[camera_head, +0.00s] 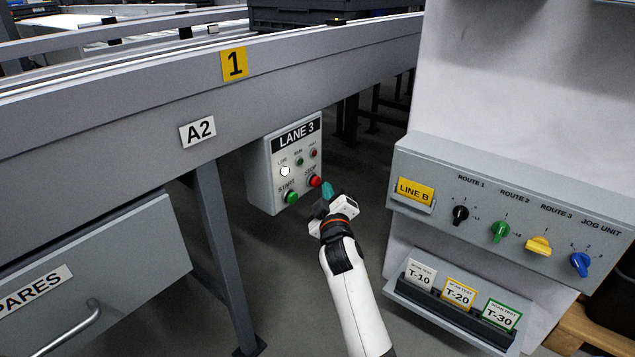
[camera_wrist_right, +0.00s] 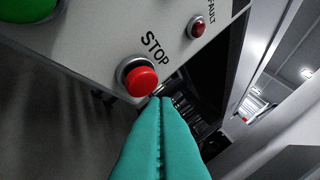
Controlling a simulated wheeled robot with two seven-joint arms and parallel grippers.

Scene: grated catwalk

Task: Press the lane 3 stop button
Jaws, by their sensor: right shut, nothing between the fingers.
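The lane 3 control box (camera_head: 260,183) hangs under the conveyor rail, with a lit white lamp above a green start button (camera_head: 291,197) and a red stop button (camera_head: 315,181). My right gripper (camera_head: 327,188) is just to the right of the stop button, shut and empty. In the right wrist view the stop button (camera_wrist_right: 139,80) stands out from the panel in a metal collar, below the word STOP. My closed teal fingertips (camera_wrist_right: 163,100) show just below and right of it in that view; whether they touch it I cannot tell. My left gripper is not in view.
A grey panel (camera_head: 410,160) with several coloured knobs stands to the right, with a rack of tags (camera_head: 455,316) below it. A conveyor rail (camera_head: 120,120) runs above the box. A drawer marked SPARES (camera_head: 150,245) is at lower left. The gap between box and panel is open.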

